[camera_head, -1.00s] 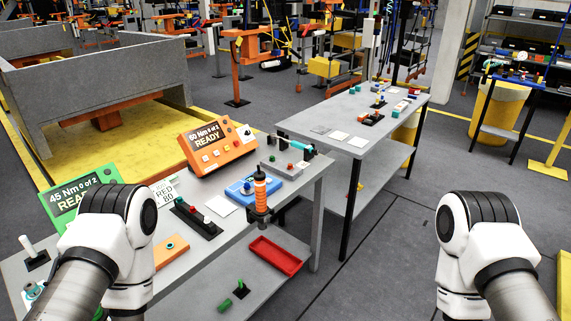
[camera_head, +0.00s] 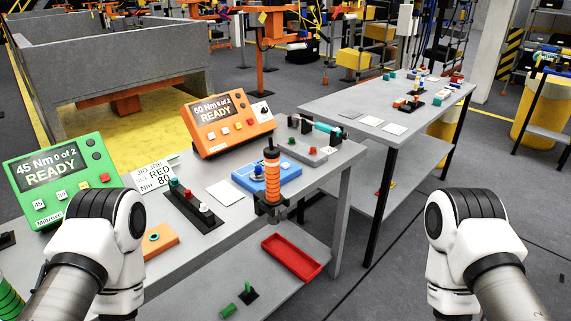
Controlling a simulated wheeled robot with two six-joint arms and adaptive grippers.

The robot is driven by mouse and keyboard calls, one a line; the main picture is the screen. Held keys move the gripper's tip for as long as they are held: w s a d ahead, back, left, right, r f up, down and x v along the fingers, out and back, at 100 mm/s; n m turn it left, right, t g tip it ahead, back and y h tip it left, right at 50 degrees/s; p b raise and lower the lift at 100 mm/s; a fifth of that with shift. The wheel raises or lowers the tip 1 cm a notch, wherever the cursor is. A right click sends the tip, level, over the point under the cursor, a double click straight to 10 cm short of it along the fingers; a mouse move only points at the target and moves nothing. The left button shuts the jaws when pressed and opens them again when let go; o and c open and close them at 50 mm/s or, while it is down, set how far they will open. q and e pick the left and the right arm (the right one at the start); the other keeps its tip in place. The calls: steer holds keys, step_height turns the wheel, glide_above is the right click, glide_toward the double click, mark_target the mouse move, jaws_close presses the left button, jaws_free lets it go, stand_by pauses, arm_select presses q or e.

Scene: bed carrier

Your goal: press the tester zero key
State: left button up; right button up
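A blue device (camera_head: 265,181) with a darker blue round part on top sits on the near grey bench (camera_head: 205,247). A grey box (camera_head: 311,154) with a green and a red button lies behind it, near a teal-ended tool (camera_head: 328,130). An orange controller (camera_head: 228,122) reads "60 Nm 0 of 2 READY" and has several keys. A green controller (camera_head: 60,180) reads "45 Nm 0 of 2 READY". I cannot tell which key is the tester zero key. Both my arms show at the lower left and lower right; neither gripper is in view.
An orange-and-black upright tool (camera_head: 272,178) stands at the bench's front edge. A red tray (camera_head: 291,257) lies on the lower shelf. A black strip (camera_head: 194,208) with coloured knobs and a white card (camera_head: 225,193) lie on top. A second grey table (camera_head: 350,105) stands behind right.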

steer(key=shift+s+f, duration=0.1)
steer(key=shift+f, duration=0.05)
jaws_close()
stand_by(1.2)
